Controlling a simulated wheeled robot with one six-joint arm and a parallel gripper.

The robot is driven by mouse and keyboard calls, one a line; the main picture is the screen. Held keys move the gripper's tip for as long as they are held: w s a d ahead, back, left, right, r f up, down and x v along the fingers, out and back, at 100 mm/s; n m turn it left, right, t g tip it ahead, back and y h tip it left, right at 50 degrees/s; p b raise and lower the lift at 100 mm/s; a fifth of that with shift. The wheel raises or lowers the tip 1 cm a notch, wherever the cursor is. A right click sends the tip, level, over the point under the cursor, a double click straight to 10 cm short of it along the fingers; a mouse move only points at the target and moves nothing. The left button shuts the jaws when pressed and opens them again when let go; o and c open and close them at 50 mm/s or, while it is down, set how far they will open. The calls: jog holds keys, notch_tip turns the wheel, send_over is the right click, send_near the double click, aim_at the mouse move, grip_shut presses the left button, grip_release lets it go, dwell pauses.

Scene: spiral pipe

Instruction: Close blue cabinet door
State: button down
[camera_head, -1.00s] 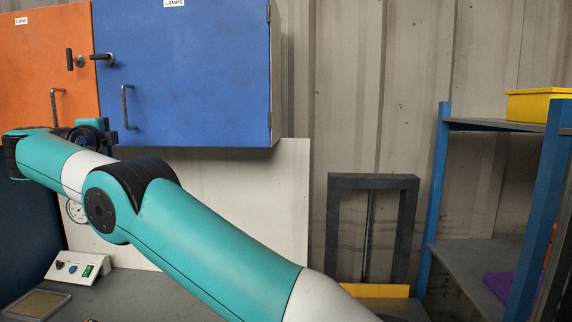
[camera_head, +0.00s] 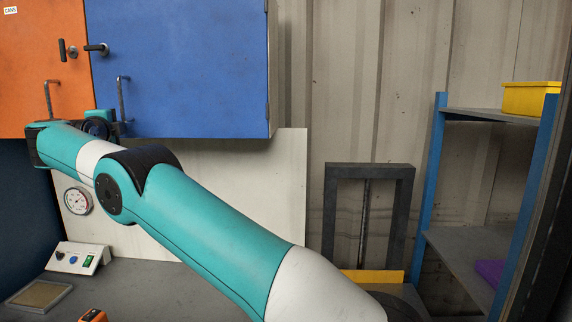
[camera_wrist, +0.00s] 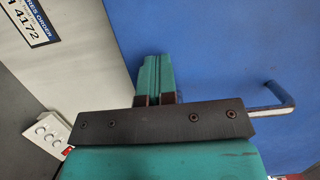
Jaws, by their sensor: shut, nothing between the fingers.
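The blue cabinet door (camera_head: 185,70) fills the upper middle of the head view, beside the orange door. It looks about flush with the cabinet front, with no clear gap along its edges. It has a bar handle (camera_head: 122,99) low on its left side and a dark latch knob (camera_head: 97,48) above. My gripper (camera_head: 103,121) is at the lower left corner of the blue door, partly hidden by my arm. In the wrist view its teal fingers (camera_wrist: 153,72) are shut, empty, against the blue door surface (camera_wrist: 215,50), left of the handle (camera_wrist: 274,97). Contact cannot be told.
The orange door (camera_head: 40,75) is left of the blue one. Below are a workbench (camera_head: 150,285), a gauge (camera_head: 77,201) and a switch box (camera_head: 78,259). A dark frame (camera_head: 335,215) and a blue-post shelf (camera_head: 429,190) with a yellow bin (camera_head: 530,98) stand right.

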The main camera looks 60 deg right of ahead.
jog(key=s+a+f+n+y+b, duration=0.1)
jog(key=s+a+n+y+b, duration=0.1)
jog(key=a+n+b, duration=0.3)
jog(key=s+a+f+n+t+y, duration=0.1)
jog(key=s+a+n+y, duration=0.2)
jog(key=a, duration=0.3)
jog(key=s+a+n+y+b, duration=0.2)
jog(key=a+n+b, duration=0.1)
jog(key=a, duration=0.3)
jog(key=s+a+f+n+g+y, duration=0.2)
jog(key=s+f+n, duration=0.5)
jog(key=s, duration=0.9)
jog(key=s+a+f+n+g+y, duration=0.3)
jog(key=s+f+n+g+y, duration=0.2)
jog(key=s, duration=1.1)
jog(key=s+a+f+n+g+y, duration=0.2)
jog(key=s+f+n+g, duration=0.4)
jog(key=s+f+n, duration=0.5)
jog(key=s+y, duration=0.1)
jog(key=s, duration=0.4)
jog(key=shift+a+f+n, duration=0.2)
jog(key=shift+a+n, duration=0.05)
jog(key=shift+n, duration=0.05)
jog(key=shift+w, duration=0.1)
